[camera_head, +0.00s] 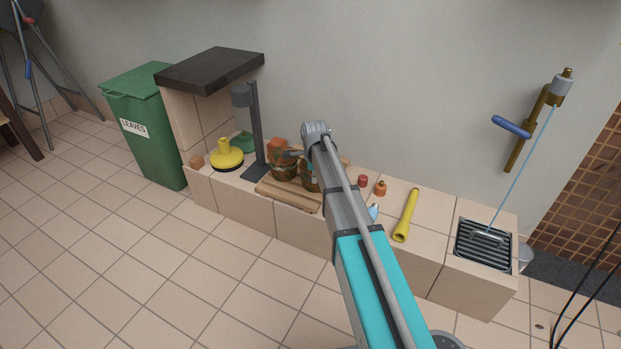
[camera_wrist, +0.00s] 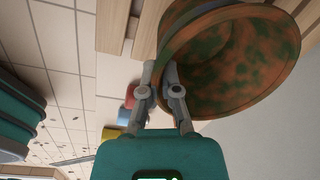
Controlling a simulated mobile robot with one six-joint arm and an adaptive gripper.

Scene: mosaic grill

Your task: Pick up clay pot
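The clay pot, mottled orange and green, fills the upper right of the wrist view (camera_wrist: 235,65) with its wide mouth facing the camera. In the head view a brownish pot (camera_head: 283,168) stands on the wooden board, partly hidden by my arm's end. My gripper (camera_wrist: 160,68) is at the pot's near rim, one finger outside the wall and the other inside. The fingers are close together and appear shut on the rim. The contact itself is hard to see. A second brownish pot (camera_head: 310,180) is partly behind my arm.
The wooden board (camera_head: 282,195) lies on a tiled ledge (camera_head: 245,208). A grey lamp-like post (camera_head: 257,130) and a yellow rounded object (camera_head: 227,158) stand left. Small red items (camera_head: 380,188), a yellow tube (camera_head: 406,215) and a grill grate (camera_head: 484,245) lie right. A wall is behind.

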